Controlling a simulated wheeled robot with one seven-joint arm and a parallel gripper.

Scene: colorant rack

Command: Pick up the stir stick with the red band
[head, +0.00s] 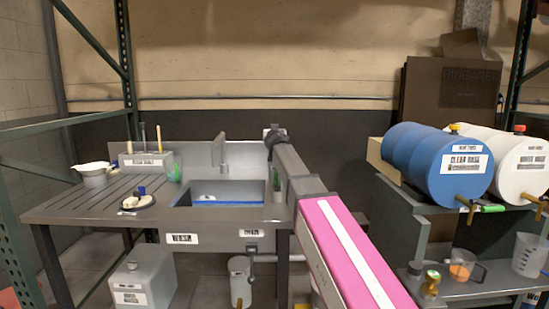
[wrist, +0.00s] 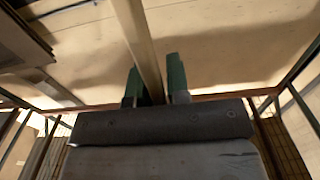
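Several thin upright sticks (head: 143,136) stand in a labelled grey holder (head: 158,162) at the back left of the grey workbench in the head view. They are too small for me to make out a red band on any of them. My gripper (wrist: 154,80) shows in the wrist view with its two green fingers apart. A pale beam runs up the picture between and beyond the fingers; it appears to be background structure, and I see no held stick. In the head view my arm reaches forward to the right of the sink, and the fingers cannot be made out.
The workbench (head: 60,211) has a sunken sink (head: 225,194). A white bowl (head: 92,170) and a small dark dish (head: 136,202) stand on its left part. A blue drum (head: 425,160) and a white drum (head: 515,165) lie on a rack at right. Green shelving posts frame the left.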

